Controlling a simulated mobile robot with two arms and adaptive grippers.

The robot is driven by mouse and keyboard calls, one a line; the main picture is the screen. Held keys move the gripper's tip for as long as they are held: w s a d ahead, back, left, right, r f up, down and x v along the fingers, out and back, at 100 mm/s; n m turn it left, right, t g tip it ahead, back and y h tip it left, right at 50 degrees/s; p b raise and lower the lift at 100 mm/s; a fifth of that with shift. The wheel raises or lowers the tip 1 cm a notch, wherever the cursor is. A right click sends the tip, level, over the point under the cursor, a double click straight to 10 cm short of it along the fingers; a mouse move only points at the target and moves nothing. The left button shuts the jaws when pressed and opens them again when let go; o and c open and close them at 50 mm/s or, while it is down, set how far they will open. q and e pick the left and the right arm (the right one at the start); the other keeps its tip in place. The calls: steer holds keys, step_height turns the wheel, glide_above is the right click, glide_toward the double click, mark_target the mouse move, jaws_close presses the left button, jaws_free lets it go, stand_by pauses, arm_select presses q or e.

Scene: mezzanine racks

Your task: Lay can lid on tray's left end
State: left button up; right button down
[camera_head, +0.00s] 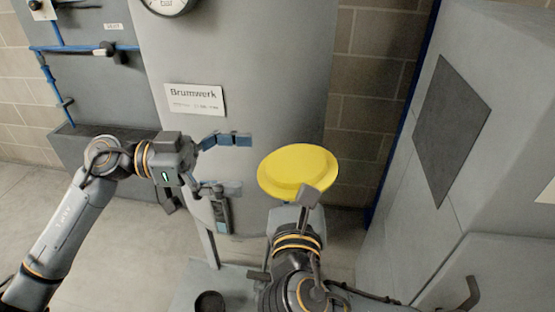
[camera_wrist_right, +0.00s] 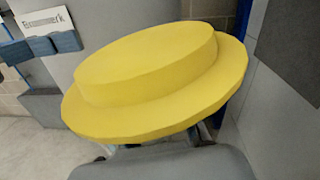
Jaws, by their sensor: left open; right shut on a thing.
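The can lid (camera_head: 298,170) is a yellow round disc with a raised round middle. My right gripper (camera_head: 308,196) is shut on its near edge and holds it up in the air, in front of the grey tank. In the right wrist view the lid (camera_wrist_right: 150,85) fills most of the picture and hides most of the fingers. My left gripper (camera_head: 232,164) is open and empty, to the left of the lid and apart from it. I cannot make out a tray in either view.
A grey tank (camera_head: 240,60) with a "Brumwerk" label (camera_head: 195,99) and a gauge (camera_head: 168,3) stands behind both grippers. A grey cabinet (camera_head: 480,130) closes off the right side. Blue pipes (camera_head: 55,75) run at the upper left. Bare floor (camera_head: 110,250) shows at lower left.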

mark_target(286, 163)
arm_select(q)
steer(key=d, duration=0.7)
steer(key=shift+w+d, duration=0.15)
steer(key=shift+w, duration=0.05)
steer(key=shift+c, duration=0.4)
steer(key=c, duration=0.8)
steer(key=shift+c, duration=0.5)
arm_select(e)
steer(key=c, duration=1.3)
jaws_free()
